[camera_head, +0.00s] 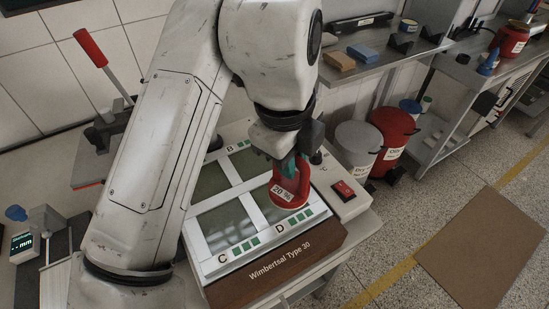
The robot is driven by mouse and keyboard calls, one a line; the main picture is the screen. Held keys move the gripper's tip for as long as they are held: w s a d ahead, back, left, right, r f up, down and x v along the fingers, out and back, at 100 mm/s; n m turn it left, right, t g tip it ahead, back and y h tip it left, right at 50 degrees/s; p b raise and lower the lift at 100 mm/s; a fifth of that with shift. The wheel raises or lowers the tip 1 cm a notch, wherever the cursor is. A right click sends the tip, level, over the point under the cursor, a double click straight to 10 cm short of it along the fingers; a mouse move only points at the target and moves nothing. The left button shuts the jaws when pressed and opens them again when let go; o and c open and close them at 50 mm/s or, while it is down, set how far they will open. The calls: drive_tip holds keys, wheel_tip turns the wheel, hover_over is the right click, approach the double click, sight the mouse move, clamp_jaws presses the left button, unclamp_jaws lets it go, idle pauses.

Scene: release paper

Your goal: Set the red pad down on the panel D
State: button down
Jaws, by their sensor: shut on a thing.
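The red pad (301,199) has a rounded base, an upright handle and a white label reading 20 %. My gripper (289,166), with teal fingers, is shut on the handle from above. The pad is over panel D (264,200), the front right dark panel of the white device, and hides much of it. I cannot tell whether its base touches the panel. The letter D is printed on the white frame just in front.
Panel C (226,224) lies to the left of D, with a white strip between. A red switch (344,189) sits right of the panels. Bins (355,146) stand behind at right. A hand press with a red lever (90,47) is at left.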

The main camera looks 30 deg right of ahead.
drive_tip(key=shift+w+d+f+p, duration=0.15)
drive_tip(key=shift+w+f, duration=0.6)
drive_tip(key=shift+f, duration=0.7)
drive_tip(key=shift+w+d+f+p, duration=0.15)
drive_tip(key=shift+w+f, duration=0.6)
drive_tip(key=shift+f, duration=0.7)
drive_tip(key=shift+w+f+p, duration=0.15)
drive_tip(key=shift+w+f, duration=0.6)
drive_tip(key=shift+f, duration=0.7)
drive_tip(key=shift+f, duration=0.2)
drive_tip(key=c, duration=1)
unclamp_jaws()
wheel_tip(320, 180, up, 12)
drive_tip(key=a, duration=0.2)
drive_tip(key=shift+s+b, duration=0.45)
drive_tip(key=shift+a, duration=0.1)
